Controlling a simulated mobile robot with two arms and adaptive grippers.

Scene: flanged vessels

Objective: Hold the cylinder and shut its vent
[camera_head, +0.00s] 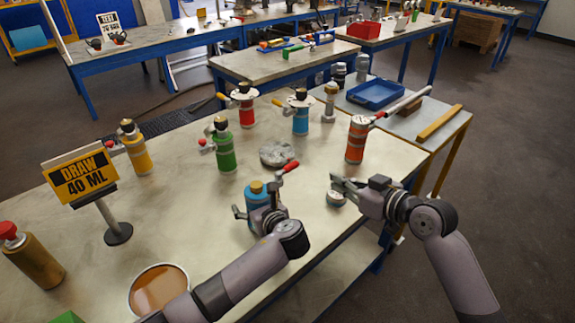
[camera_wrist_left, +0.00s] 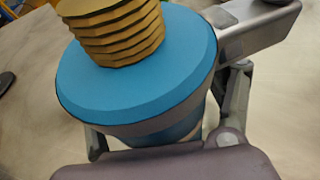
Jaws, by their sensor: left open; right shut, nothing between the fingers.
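The blue cylinder (camera_head: 257,198) with a ribbed brass-coloured cap stands on the near table. A grey vent lever with a red grip (camera_head: 290,167) reaches up and right beside it. My left gripper (camera_head: 262,215) is open around the cylinder's body, one finger on each side. The left wrist view shows the cylinder's blue shoulder (camera_wrist_left: 90,85) and cap close up, between the fingers; contact cannot be told. The vent lever is not seen there. My right gripper (camera_head: 340,184) is shut and empty, right of the lever and apart from it.
A small round grey piece (camera_head: 336,199) lies under my right gripper's tip. A grey disc (camera_head: 277,154) lies behind the blue cylinder. Green (camera_head: 225,151), yellow (camera_head: 137,155) and red (camera_head: 356,144) vessels stand around. A sign (camera_head: 80,178) and a bowl (camera_head: 160,291) are at left.

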